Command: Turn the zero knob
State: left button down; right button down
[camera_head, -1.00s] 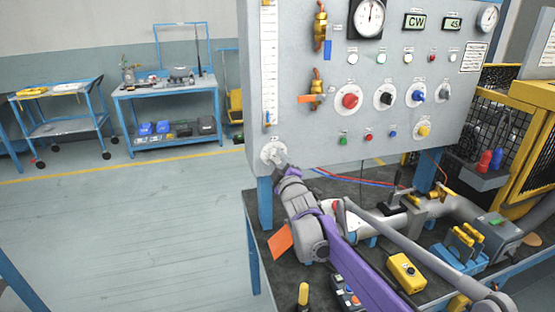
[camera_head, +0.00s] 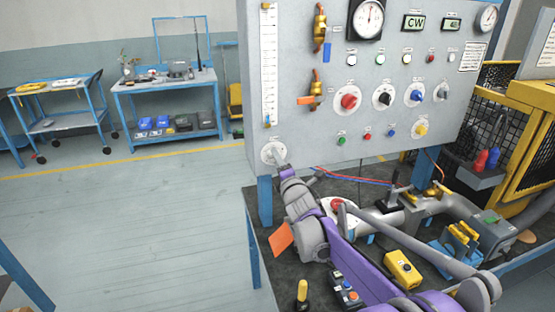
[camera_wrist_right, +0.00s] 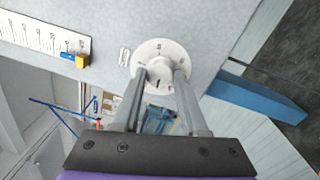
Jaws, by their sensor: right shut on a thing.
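The zero knob sits on a round white dial (camera_head: 268,153) at the lower left corner of the grey panel, under the scale. In the right wrist view the dial (camera_wrist_right: 159,54) has small marks around a grey knob (camera_wrist_right: 160,72). My right gripper (camera_head: 282,161) reaches up to it from below. In the wrist view its two fingers (camera_wrist_right: 161,78) stand on either side of the knob and are shut on it. The fingers hide part of the knob in the head view. My left gripper is not in view.
The panel (camera_head: 305,145) carries a red knob (camera_head: 348,101), other knobs, buttons and gauges to the right. A vertical scale (camera_head: 268,60) is above the dial. Pipes and a yellow control box (camera_head: 403,270) are on the bench below. The floor at left is open.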

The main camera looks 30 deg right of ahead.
jog(key=shift+n, duration=0.4)
jog(key=shift+c, duration=2.2)
grip_release()
jog(key=shift+s, duration=0.1)
jog(key=v, duration=1)
jog(key=shift+s+b, duration=0.35)
jog(key=shift+b, duration=0.1)
jog(key=shift+a, duration=0.1)
